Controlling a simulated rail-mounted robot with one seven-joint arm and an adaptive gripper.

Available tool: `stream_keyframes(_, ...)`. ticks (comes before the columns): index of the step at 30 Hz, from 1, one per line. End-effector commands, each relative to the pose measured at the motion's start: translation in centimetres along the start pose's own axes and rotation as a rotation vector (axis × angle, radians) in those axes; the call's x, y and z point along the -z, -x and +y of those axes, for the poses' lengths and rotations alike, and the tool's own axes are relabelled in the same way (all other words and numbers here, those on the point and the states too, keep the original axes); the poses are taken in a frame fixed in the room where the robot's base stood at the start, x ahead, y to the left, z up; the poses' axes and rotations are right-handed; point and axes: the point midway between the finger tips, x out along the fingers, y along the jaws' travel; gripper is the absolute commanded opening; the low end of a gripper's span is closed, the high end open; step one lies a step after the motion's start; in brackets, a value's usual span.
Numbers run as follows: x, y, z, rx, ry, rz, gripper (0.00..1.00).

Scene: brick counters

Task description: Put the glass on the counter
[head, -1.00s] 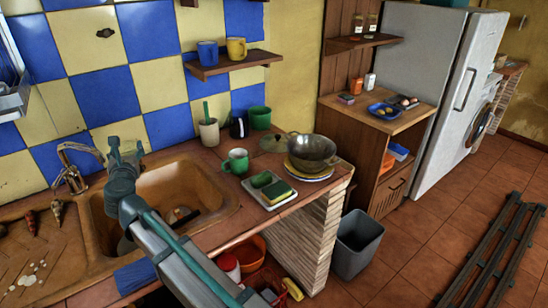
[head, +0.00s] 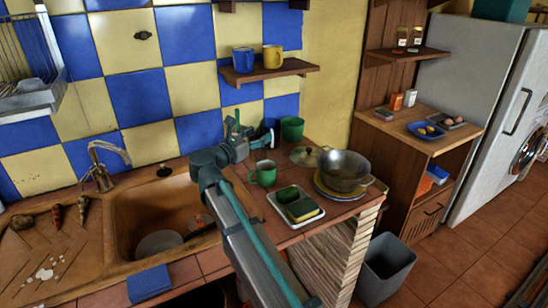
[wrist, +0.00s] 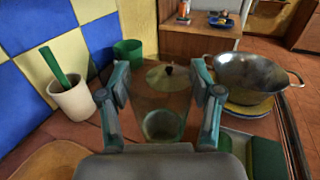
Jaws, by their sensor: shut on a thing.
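My gripper (wrist: 160,92) is shut on a clear, see-through glass (wrist: 150,104), whose faint brownish walls show between the fingers in the wrist view. A pot lid and a green mug (wrist: 163,125) show through or behind it. In the head view my gripper (head: 248,138) is over the tiled counter (head: 292,226), right of the sink, near the back wall. The glass cannot be made out there, and my arm hides part of the counter. I cannot tell whether the glass touches the counter.
The green mug (head: 263,173), a tray (head: 294,207) with a sponge, the pot lid (head: 306,156) and a metal pan (head: 345,171) on plates crowd the counter. A white cup (wrist: 72,100) and green pot (wrist: 128,50) stand by the wall. A shelf (head: 268,73) hangs above.

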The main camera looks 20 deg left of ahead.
Motion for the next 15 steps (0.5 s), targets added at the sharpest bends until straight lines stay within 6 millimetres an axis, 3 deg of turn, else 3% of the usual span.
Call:
stream_keyframes(9,2.9,-4.8,5.8,-0.001,0.002,0.001,0.23)
stream_keyframes(15,6.2,-6.6,7.9,-0.002,0.002,0.001,0.23)
